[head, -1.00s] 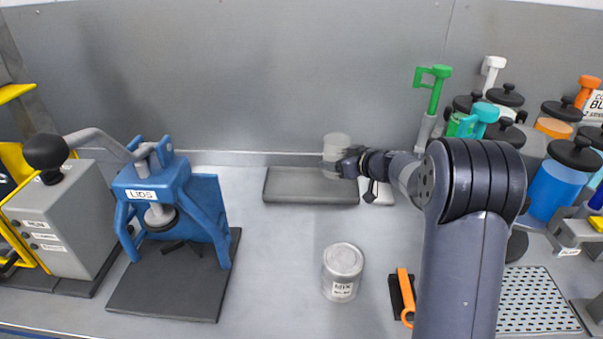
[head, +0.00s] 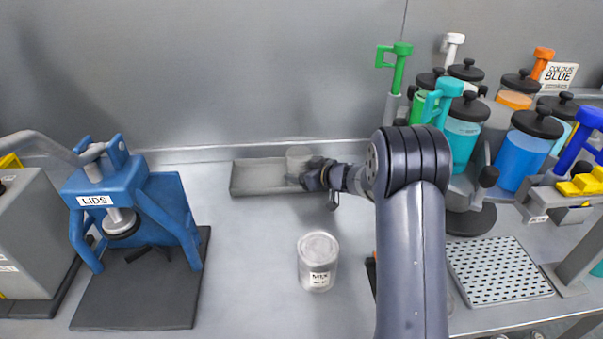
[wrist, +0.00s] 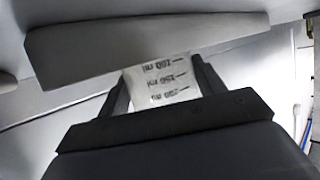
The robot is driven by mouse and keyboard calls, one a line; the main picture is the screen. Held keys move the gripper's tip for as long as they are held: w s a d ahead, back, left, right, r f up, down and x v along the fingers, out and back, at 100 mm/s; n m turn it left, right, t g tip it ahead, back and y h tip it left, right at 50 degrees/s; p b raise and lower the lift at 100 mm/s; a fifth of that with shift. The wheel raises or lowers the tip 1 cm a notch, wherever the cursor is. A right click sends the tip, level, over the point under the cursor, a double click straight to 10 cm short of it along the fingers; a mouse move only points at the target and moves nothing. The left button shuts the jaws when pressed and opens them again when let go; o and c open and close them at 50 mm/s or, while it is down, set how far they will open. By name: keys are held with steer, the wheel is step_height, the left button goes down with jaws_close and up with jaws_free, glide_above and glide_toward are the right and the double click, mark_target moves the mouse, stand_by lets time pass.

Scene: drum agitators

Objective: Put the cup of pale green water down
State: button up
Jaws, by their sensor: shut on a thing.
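The cup (head: 298,160) is small, translucent and pale grey in the head view. It stands upright at the right part of a shallow grey tray (head: 258,178) by the back wall. My gripper (head: 306,176) is at the cup's right side, shut on it. In the wrist view the cup (wrist: 162,82) shows volume marks between my two dark fingers (wrist: 160,90), with the grey tray (wrist: 150,45) beyond. I cannot make out any green water in it. Whether the cup's base touches the tray floor is hard to tell.
A blue lid press (head: 135,200) is at the left. Jars of coloured liquid (head: 524,150) and a perforated plate (head: 497,268) are at the right. The left part of the tray is clear.

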steer(key=shift+f, duration=0.2)
steer(key=o, duration=1.1)
steer(key=shift+r, duration=0.1)
steer(key=shift+r, duration=0.25)
steer(key=v, duration=0.7)
steer(key=shift+s+d, duration=0.15)
steer(key=shift+s, duration=0.05)
